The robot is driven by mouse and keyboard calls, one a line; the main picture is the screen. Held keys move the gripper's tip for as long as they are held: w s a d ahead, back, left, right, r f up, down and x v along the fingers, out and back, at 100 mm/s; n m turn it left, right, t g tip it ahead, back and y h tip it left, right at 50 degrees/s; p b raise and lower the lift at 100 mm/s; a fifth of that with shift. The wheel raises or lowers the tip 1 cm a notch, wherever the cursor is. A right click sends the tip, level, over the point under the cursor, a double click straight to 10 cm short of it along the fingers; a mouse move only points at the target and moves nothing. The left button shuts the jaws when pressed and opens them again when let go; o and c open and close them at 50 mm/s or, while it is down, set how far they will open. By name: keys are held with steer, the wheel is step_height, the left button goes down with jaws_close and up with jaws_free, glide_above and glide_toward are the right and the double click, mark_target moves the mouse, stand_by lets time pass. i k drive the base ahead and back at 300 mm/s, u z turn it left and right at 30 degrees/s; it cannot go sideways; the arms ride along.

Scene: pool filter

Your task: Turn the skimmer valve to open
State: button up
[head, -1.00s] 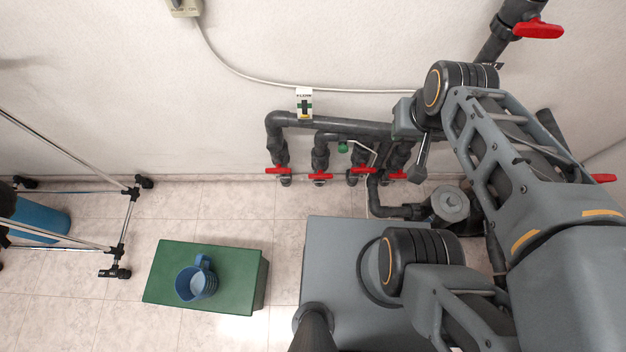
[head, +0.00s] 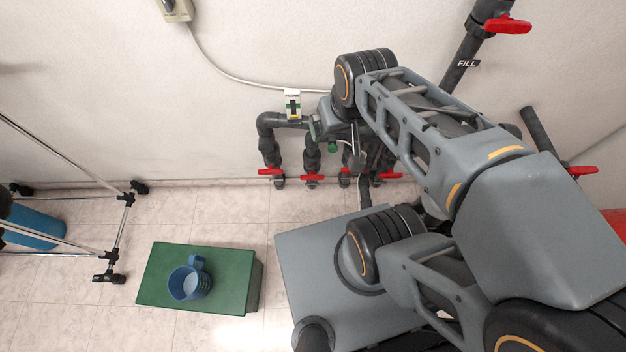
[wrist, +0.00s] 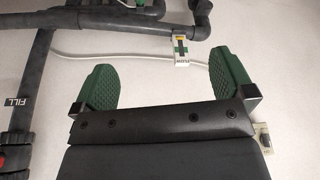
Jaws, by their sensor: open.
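A row of dark pipes with red-handled valves stands low against the wall. The two left red handles (head: 271,171) (head: 313,177) show clearly and lie crosswise to their pipes; others to the right are partly covered by my arm. No skimmer label is readable, so I cannot tell which valve it is. My gripper (wrist: 162,62) is open and empty, its green pads wide apart in the wrist view. In the head view it is in front of the pipes, above the red handles, and largely hidden by my wrist.
A FLOW sign (head: 292,104) hangs at the pipes. A FILL pipe (head: 463,68) with a red handle (head: 508,24) rises at upper right. Another red handle (head: 582,170) is at far right. A green box (head: 222,275) carries a blue jug (head: 190,282). A metal frame stands left.

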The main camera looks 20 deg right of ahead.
mark_target(311, 176)
steer(key=u, duration=0.6)
steer(key=k, duration=0.35)
steer(key=u, duration=0.35)
